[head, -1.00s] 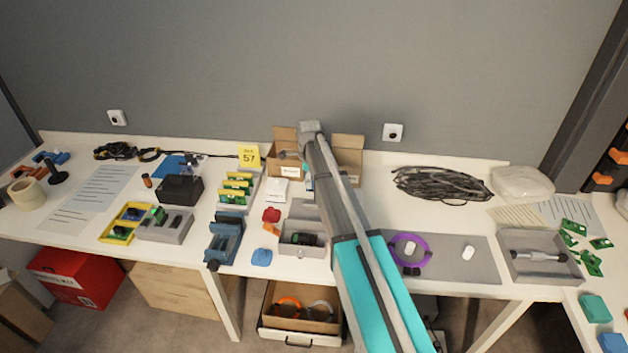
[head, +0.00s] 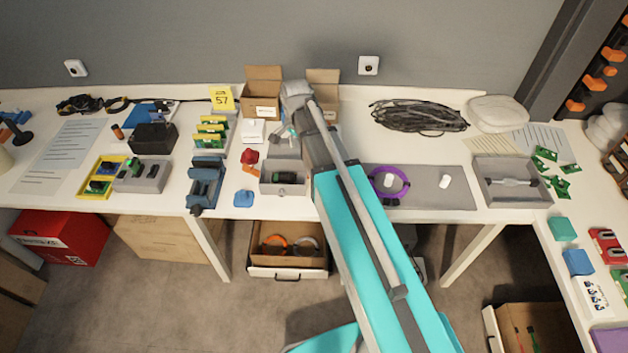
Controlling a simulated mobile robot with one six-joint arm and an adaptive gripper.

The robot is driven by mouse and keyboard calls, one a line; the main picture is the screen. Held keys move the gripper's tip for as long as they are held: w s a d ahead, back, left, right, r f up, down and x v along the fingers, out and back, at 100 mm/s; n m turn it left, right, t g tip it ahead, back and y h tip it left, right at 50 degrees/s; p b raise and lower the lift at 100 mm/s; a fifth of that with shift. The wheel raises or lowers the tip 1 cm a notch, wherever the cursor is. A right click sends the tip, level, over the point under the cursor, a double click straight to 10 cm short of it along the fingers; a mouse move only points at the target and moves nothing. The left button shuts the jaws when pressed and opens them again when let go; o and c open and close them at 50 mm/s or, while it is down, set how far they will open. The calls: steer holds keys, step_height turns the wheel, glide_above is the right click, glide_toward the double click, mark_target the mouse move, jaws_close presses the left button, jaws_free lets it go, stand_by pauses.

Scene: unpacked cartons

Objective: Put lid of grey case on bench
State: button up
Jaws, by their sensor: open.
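The small grey case (head: 295,189) stands open near the front edge of the bench (head: 240,213), with a dark object inside. Its grey lid (head: 284,149) shows at the back of the case, on the far side, partly hidden by my arm on the right. My gripper (head: 283,133) is open and empty at the lid's far edge, just in front of the cardboard carton. It is small in the picture, and I cannot tell whether it touches the lid.
Left of the case lie a red piece (head: 249,156), a blue piece (head: 244,198) and a blue vise (head: 205,183). An open carton (head: 263,92) stands behind. A grey mat (head: 440,188) with a purple ring (head: 403,181) lies to the right. Bare bench shows behind the mat.

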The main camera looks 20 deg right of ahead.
steer(key=s+n, duration=1.1)
steer(key=s, duration=0.3)
steer(key=shift+s+d, duration=0.3)
steer(key=shift+s, duration=0.1)
